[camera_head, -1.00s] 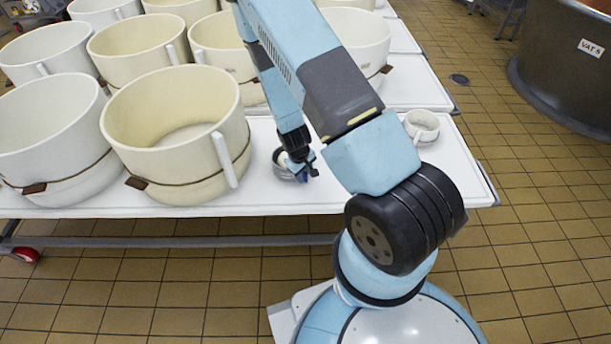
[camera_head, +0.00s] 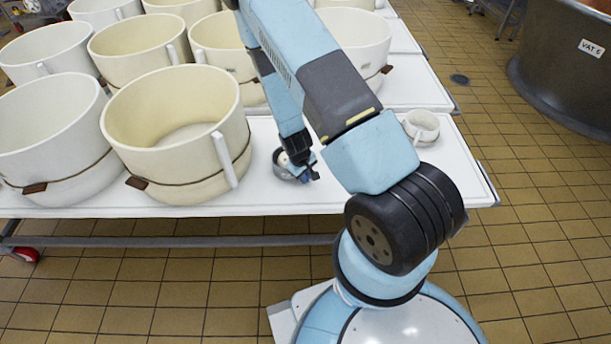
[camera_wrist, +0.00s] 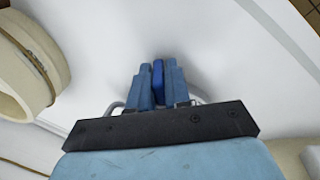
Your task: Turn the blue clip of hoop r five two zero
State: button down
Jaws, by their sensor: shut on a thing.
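A small grey hoop (camera_head: 281,158) stands on the white table near its front edge, partly hidden by my gripper. Its blue clip (camera_wrist: 158,78) shows dark blue between my fingers in the wrist view. My gripper (camera_head: 305,176) points down at the hoop's right side. In the wrist view my gripper (camera_wrist: 160,82) is shut on the blue clip, with one light blue finger on each side. Only thin grey bits of the hoop show beside the fingers there. I cannot read a number on it.
Several large cream hoops with brown clips, such as the nearest one (camera_head: 165,175), crowd the left of the white table (camera_head: 235,205). A small cream hoop (camera_head: 422,126) stands at the right. A vat (camera_head: 555,75) stands beyond, at the far right. The table's front middle is clear.

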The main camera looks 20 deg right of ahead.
jog(key=shift+g+y, duration=0.5)
jog(key=shift+y, duration=0.6)
dwell(0.3)
jog(key=c, duration=1.2)
grip_release()
jog(key=shift+o, duration=0.2)
jog(key=shift+r, duration=0.1)
notch_tip(320, 180, up, 13)
jog(key=shift+d+r, duration=0.2)
jog(key=shift+w, duration=0.1)
